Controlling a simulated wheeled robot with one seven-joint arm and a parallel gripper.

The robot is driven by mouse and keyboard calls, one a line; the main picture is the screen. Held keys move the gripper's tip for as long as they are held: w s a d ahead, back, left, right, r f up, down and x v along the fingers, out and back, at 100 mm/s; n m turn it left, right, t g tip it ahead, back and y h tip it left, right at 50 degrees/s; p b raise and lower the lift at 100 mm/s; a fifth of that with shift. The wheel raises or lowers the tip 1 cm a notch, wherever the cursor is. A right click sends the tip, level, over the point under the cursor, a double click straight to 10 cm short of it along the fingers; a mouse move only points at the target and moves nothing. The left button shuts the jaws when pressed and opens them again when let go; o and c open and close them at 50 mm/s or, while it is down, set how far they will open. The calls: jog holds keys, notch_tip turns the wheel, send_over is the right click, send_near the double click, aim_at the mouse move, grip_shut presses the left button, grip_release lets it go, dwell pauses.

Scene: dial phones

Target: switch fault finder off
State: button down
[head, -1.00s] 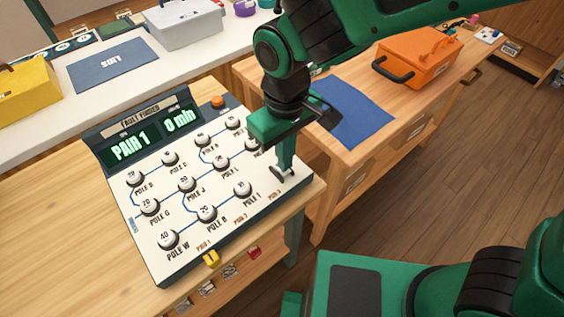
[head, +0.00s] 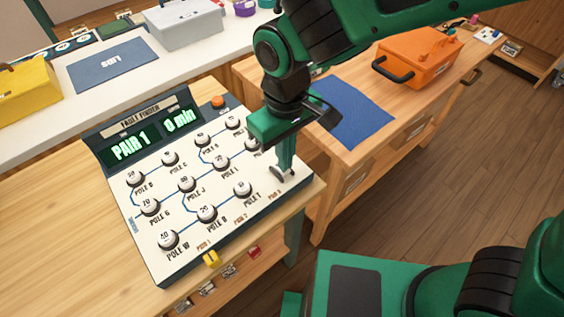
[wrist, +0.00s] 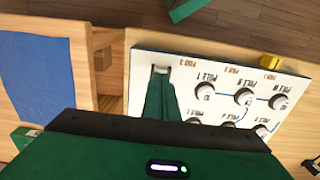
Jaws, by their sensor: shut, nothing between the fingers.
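The fault finder (head: 210,233) is a white sloped panel with several round pole knobs joined by blue lines. Its dark display (head: 130,147) is lit green and reads "PAIR 1" and "0 min". An orange button (head: 218,102) sits at the top right of its housing, and a yellow lever (head: 211,259) is on its front edge. My gripper (head: 283,178) is shut and empty, pointing down over the panel's right corner, right of POLE T. The fingertips also show over the panel corner in the wrist view (wrist: 160,72); I cannot tell whether they touch it.
A red piece (head: 254,252) is on the bench front. A blue mat (head: 350,110) and an orange toolbox (head: 415,57) are on the right bench. A yellow box (head: 28,90) and grey box (head: 187,22) stand behind. The wooden top left of the panel is clear.

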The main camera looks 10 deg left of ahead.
jog(key=shift+f, duration=0.7)
dwell(0.9)
jog(key=shift+r, duration=3.5)
